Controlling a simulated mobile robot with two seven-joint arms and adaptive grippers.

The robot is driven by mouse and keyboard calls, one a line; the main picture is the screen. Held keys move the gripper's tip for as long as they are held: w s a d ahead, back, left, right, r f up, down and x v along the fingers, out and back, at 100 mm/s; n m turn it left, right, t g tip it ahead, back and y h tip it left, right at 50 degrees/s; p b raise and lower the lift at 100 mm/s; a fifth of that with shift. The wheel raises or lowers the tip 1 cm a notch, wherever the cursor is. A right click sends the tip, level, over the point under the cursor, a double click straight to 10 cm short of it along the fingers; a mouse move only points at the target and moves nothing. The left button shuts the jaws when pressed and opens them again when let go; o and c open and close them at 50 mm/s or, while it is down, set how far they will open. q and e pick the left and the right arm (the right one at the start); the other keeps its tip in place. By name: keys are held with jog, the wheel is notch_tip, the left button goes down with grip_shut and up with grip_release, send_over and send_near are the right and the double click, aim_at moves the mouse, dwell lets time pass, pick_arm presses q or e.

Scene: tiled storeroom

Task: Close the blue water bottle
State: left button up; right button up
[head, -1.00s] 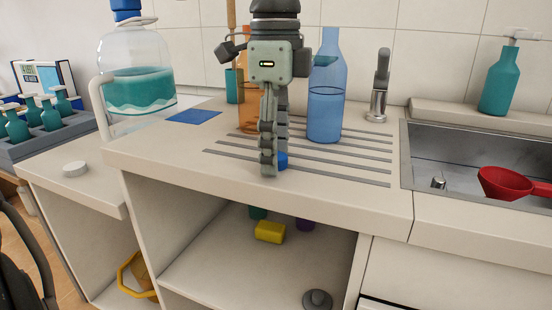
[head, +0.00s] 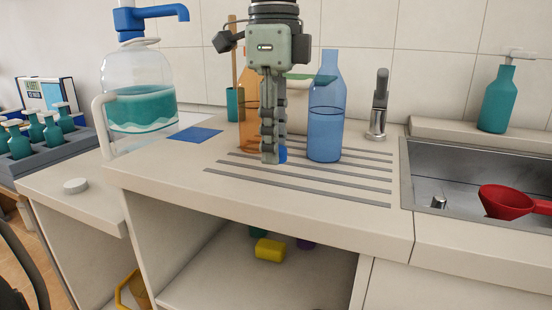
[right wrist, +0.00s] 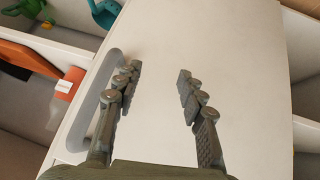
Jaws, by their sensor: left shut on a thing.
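The blue water bottle (head: 325,125) stands upright on the ribbed drain area of the counter, with no cap visible on its neck. My left gripper (head: 269,158) points down just left of it, in front of an orange bottle (head: 249,110). It is shut on a small blue cap (head: 283,155), mostly hidden behind the fingers. The cap is low, near the counter; I cannot tell whether it touches. My right gripper (right wrist: 160,75) shows only in the right wrist view, open and empty over a pale surface.
A large dispenser (head: 142,80) with a blue tap stands at the back left, beside a blue mat (head: 195,134). A grey faucet (head: 379,105) is right of the bottle. The sink (head: 425,165) holds a red funnel (head: 505,202). The front counter strip is clear.

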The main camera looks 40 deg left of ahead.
pick_arm(q)
jog(key=s+a+r, duration=0.6)
jog(key=s+a, duration=0.1)
jog(key=s, duration=0.1)
jog(key=shift+s+a+r, duration=0.25)
jog(key=shift+s, duration=0.1)
